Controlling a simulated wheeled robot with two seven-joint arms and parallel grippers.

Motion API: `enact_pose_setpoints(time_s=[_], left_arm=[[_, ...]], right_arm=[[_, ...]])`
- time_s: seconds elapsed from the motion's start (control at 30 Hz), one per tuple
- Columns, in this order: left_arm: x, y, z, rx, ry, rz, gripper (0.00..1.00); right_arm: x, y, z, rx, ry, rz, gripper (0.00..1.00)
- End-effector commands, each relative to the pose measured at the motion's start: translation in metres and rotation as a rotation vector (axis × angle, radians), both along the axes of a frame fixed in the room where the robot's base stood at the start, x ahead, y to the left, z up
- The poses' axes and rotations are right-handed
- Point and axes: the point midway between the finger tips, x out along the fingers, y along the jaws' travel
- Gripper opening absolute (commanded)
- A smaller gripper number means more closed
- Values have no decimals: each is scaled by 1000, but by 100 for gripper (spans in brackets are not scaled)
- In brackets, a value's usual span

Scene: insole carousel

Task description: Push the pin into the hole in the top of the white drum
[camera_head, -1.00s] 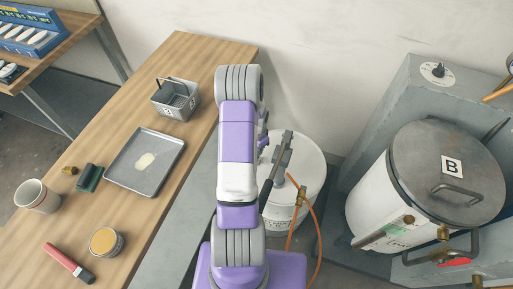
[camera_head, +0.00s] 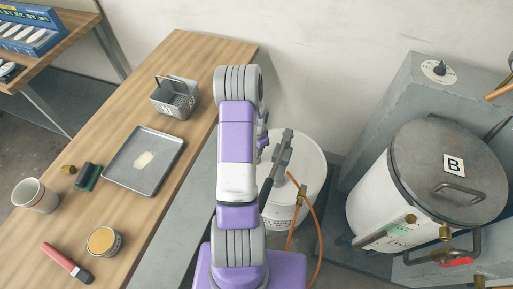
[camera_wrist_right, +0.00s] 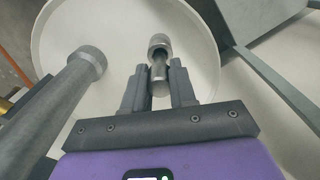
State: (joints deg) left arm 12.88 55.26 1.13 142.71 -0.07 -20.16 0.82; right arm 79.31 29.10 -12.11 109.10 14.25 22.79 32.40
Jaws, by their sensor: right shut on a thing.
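My right gripper (camera_head: 281,150) is over the drum's top. In the right wrist view, my right gripper (camera_wrist_right: 158,78) is shut on the grey metal pin (camera_wrist_right: 159,48), which shows between its two dark fingers. The drum's round white top (camera_wrist_right: 112,28) lies behind the pin. I cannot see the hole, and I cannot tell whether the pin's end touches the top. My left gripper is not in view.
A thick grey rod (camera_wrist_right: 70,92) stands close left of my right gripper. An orange hose (camera_head: 316,222) runs by the drum. A large lidded vessel marked B (camera_head: 448,165) stands right. The wooden table (camera_head: 185,60) at left holds a basket, tray, mug and other items.

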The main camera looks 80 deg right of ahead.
Motion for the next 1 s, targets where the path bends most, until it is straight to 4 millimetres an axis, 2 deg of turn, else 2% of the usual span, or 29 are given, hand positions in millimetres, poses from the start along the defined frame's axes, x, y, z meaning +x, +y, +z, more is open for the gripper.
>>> enact_pose_setpoints(time_s=[1.0], left_arm=[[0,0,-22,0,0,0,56]], right_arm=[[0,0,-26,0,0,0,0]])
